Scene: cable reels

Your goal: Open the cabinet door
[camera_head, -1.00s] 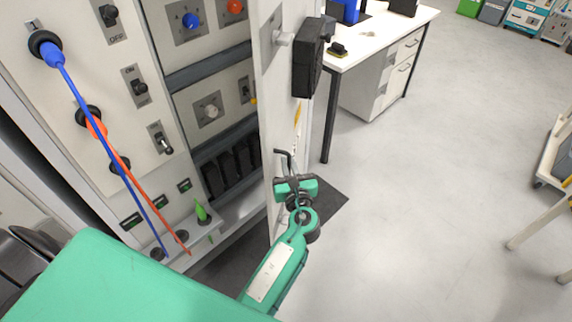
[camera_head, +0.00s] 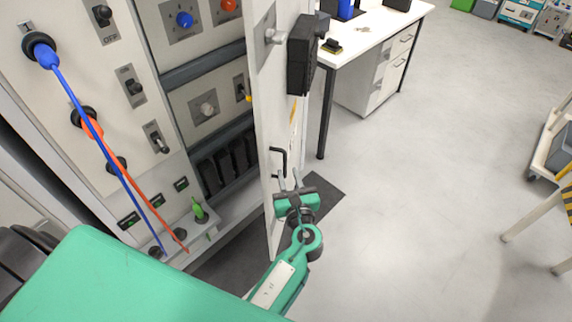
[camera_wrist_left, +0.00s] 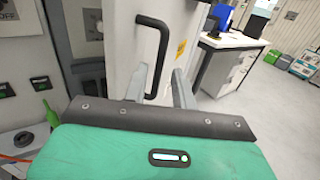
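The cabinet door (camera_head: 264,113) stands swung out from the cabinet (camera_head: 167,120), seen nearly edge-on, and the cabinet's inside shows. A black bar handle (camera_head: 285,162) is on the door's outer face; it also shows in the left wrist view (camera_wrist_left: 163,54). My left gripper (camera_head: 289,177) is just below and in front of the handle in the head view. My right gripper is not in view.
A black box (camera_head: 301,54) is fixed on the door's upper outer face. A white desk (camera_head: 375,38) stands behind the door. Blue and orange cables (camera_head: 98,137) hang at the cabinet front.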

